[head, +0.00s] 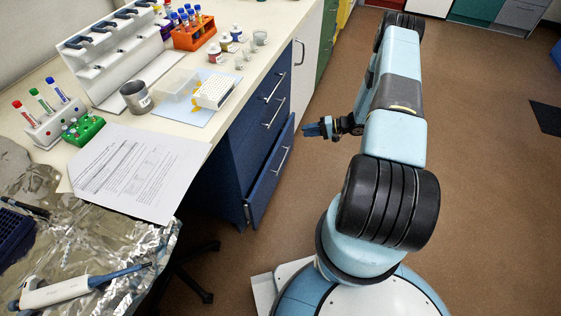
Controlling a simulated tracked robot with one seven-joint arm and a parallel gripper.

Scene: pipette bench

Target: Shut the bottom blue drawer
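The bottom blue drawer (270,178) is in the blue cabinet under the bench. It stands partly out, its front jutting past the drawers above, with a silver bar handle (283,160) on it. The upper blue drawers look flush with the cabinet. My gripper (309,130) is over the floor, to the right of the drawer front and apart from it, with its blue fingertips pointing left toward the cabinet. It seems to hold nothing. The fingers are too small to tell whether they are open or shut.
The bench top (187,135) holds a white pipette rack (90,62), an orange tube rack (195,38) and papers (140,170). A dark chair base (195,275) stands below the bench, left of the drawer.

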